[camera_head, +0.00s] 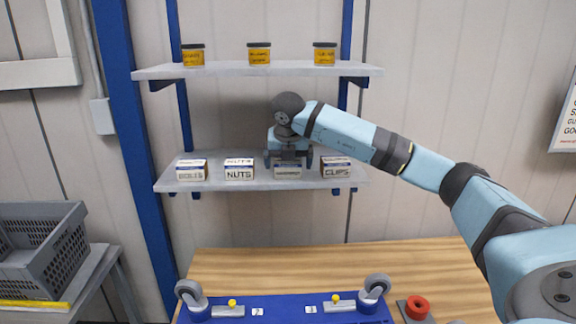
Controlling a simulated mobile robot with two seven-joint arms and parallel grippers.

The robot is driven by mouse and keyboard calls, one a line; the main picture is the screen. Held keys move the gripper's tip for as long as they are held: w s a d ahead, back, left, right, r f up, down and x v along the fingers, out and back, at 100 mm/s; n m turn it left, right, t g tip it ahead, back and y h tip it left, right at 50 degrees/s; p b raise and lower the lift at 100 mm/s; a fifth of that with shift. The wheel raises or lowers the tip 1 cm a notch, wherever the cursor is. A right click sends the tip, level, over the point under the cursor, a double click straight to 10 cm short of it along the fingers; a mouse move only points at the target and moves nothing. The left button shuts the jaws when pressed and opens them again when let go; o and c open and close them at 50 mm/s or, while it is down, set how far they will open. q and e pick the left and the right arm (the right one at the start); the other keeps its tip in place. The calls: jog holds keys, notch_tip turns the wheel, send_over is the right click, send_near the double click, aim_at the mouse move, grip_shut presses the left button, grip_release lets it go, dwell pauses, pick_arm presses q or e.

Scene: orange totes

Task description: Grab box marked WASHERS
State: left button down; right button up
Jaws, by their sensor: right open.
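A small white box (288,171) stands on the lower shelf, third from the left in a row of boxes. Its label is too small and too covered to read; the neighbours read BOLTS (191,170), NUTS (239,171) and CLIPS (336,169). My right gripper (288,160) is open, with one finger on each side of this third box, and hides its upper part. I cannot tell whether the fingers touch it. My left gripper is not in view.
The lower shelf (215,184) has narrow gaps between boxes. The upper shelf (222,70), holding three yellow jars, is above my right wrist. Below are a wooden table (330,262) and a blue board (280,312) with casters. A grey crate (50,255) stands at left.

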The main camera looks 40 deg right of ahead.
jog(key=shift+f, duration=0.2)
jog(key=c, duration=1)
jog(key=shift+c, duration=0.3)
jog(key=shift+r, duration=0.15)
